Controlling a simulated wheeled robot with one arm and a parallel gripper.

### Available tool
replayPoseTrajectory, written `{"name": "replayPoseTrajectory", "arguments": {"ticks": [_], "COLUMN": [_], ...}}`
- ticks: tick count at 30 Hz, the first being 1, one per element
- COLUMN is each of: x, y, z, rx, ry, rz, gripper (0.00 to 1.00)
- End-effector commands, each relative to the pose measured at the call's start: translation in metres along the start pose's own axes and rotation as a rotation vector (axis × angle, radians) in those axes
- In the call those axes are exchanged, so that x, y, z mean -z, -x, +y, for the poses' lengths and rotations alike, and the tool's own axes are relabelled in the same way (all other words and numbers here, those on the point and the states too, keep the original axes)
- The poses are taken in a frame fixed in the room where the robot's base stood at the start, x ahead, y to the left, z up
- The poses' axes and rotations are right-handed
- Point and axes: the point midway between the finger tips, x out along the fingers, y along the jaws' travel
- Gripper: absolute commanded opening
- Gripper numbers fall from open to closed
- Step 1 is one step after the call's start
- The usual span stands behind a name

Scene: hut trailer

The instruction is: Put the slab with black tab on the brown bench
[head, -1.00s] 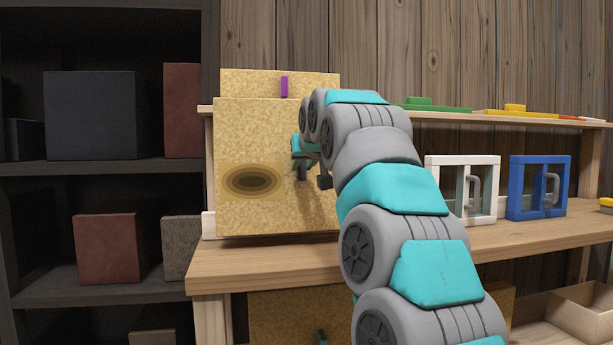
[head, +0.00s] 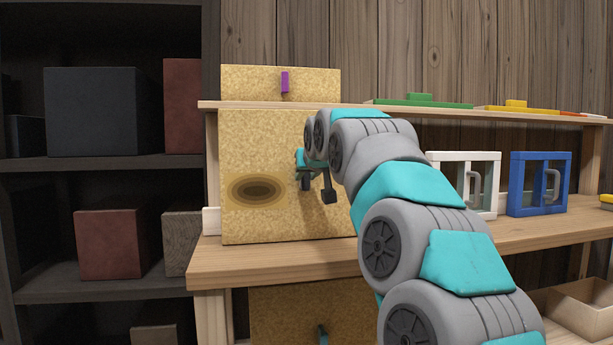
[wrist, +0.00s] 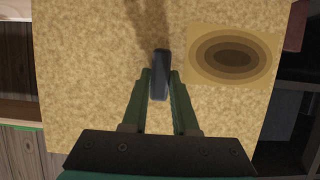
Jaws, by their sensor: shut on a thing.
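The slab with black tab (head: 260,145) is a large cork-textured board with a dark oval mark at its lower left. It stands upright over the brown bench (head: 265,262), just below the upper shelf edge. In the wrist view the slab (wrist: 85,65) fills most of the picture. My gripper (wrist: 160,80) is shut on the black tab (wrist: 160,62), with a finger on each side. In the head view my gripper (head: 315,178) is at the slab's right part, and my arm hides the area beside it. Whether the slab's lower edge touches the bench is hard to tell.
White (head: 488,208) and blue (head: 515,200) framed blocks stand on the bench at right. Another cork board (head: 285,315) is below the bench. A dark rack (head: 100,165) is at left.

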Motion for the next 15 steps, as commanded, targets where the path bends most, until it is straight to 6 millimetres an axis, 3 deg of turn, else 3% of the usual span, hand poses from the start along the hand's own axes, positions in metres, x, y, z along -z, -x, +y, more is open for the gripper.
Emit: {"name": "replayPoseTrajectory", "arguments": {"ticks": [2, 3, 10, 15], "x": [0.0011, 0.0005, 0.0000, -0.0003], "y": [0.0006, 0.0002, -0.0001, -0.0003], "z": [0.0000, 0.0000, -0.0001, -0.0001], "rx": [0.000, 0.000, 0.000, 0.000], "ry": [0.000, 0.000, 0.000, 0.000], "rz": [0.002, 0.001, -0.001, -0.001], "gripper": [0.00, 0.32, 0.57, 0.57]}}
